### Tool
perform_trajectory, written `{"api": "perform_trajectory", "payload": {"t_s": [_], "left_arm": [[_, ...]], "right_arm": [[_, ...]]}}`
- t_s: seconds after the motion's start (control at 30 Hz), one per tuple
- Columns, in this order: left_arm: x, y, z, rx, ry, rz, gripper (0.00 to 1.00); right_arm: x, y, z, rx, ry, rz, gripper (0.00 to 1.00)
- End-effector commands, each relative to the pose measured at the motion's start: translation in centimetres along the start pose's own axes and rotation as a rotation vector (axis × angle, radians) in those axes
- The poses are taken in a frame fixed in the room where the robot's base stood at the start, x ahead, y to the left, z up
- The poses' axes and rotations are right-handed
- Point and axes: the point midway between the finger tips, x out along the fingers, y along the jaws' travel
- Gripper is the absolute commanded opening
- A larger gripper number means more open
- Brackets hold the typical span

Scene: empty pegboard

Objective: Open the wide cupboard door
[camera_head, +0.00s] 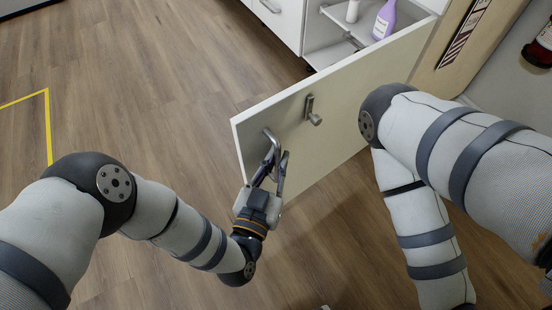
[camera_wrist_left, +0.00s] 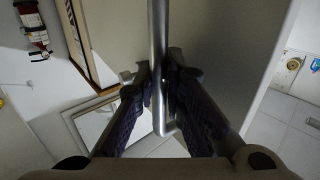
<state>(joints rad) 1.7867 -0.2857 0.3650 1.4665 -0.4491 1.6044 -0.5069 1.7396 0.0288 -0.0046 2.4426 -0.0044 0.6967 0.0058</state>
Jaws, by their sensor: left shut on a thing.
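The wide cupboard door (camera_head: 335,105) is a pale panel that stands swung out from the white cupboard (camera_head: 320,40), with its inside shelves in view. A metal bar handle (camera_head: 271,138) sits near the door's free left edge. My left gripper (camera_head: 270,168) is at this handle, with its fingers on either side of it. In the left wrist view the handle (camera_wrist_left: 159,70) runs down between the two dark finger pads and is gripped. A second metal fitting (camera_head: 312,110) is on the door to the right. My right gripper is not in view.
A purple bottle (camera_head: 384,20) and a white container (camera_head: 352,11) stand inside the cupboard. A red fire extinguisher (camera_head: 538,52) is at the far right. Wooden floor (camera_head: 130,80) with a yellow line (camera_head: 48,125) is clear to the left.

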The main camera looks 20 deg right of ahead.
Motion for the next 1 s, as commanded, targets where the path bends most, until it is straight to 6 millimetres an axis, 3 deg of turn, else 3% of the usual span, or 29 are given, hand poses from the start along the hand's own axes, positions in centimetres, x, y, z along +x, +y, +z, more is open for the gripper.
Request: {"api": "perform_trajectory", "payload": {"t_s": [0.6,0.63,0.7,1.0], "left_arm": [[0.06,0.10,0.12,0.001,-0.003,0.002,0.00],[0.06,0.10,0.12,0.001,-0.003,0.002,0.17],[0.06,0.09,0.10,0.001,-0.003,0.002,0.32],[-0.02,0.09,0.03,0.000,-0.001,0.002,0.32]], "right_arm": [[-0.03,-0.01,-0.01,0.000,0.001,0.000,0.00],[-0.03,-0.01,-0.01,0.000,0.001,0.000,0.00],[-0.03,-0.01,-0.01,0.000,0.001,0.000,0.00],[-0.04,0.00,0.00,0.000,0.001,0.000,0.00]]}}
